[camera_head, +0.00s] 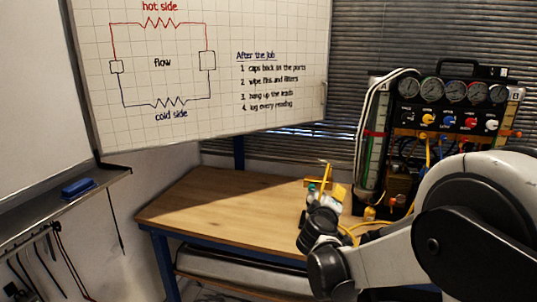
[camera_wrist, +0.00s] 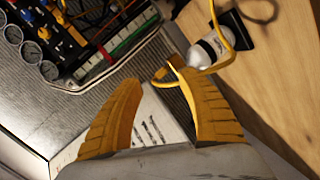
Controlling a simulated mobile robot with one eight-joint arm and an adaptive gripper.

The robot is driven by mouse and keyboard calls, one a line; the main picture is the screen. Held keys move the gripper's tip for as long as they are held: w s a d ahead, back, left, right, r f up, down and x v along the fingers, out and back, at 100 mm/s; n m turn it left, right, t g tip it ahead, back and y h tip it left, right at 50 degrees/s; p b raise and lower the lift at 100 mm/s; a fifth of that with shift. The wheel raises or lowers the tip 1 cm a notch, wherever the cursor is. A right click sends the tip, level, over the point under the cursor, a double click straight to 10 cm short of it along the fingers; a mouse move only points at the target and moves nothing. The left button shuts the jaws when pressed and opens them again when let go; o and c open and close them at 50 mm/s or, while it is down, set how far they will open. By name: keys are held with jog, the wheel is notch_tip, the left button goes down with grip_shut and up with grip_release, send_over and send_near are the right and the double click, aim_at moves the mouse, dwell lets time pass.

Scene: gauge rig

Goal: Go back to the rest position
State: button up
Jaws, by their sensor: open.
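My gripper (camera_wrist: 160,105) shows in the wrist view with its two ridged yellow fingers spread apart, and nothing is held between them. In the head view my gripper (camera_head: 323,183) is at the end of my arm, over the right part of the wooden table (camera_head: 215,197) and left of the gauge rig (camera_head: 440,118). In the wrist view the rig's gauges (camera_wrist: 30,52) and coloured knobs lie at the upper left. My arm hides the lower right of the rig in the head view.
A yellow hose (camera_wrist: 214,35) passes by a white cylinder (camera_wrist: 208,52) close to the right finger in the wrist view. A whiteboard (camera_head: 200,60) stands behind the table, with blinds beside it. The left part of the table is clear. A blue eraser (camera_head: 78,188) lies on a ledge at left.

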jog(key=s+d+m+g+y, duration=0.25)
jog(key=s+m+g, duration=0.35)
jog(key=s, duration=1.9)
jog(key=s+a+f+m+y, duration=0.1)
jog(key=s+a+y, duration=0.1)
jog(key=s, duration=0.3)
jog(key=s+a+f+m+g+y, duration=0.1)
jog(key=s+a+f+y, duration=0.1)
jog(key=s, duration=0.4)
jog(key=shift+a+f, duration=0.3)
jog(key=shift+a, duration=0.25)
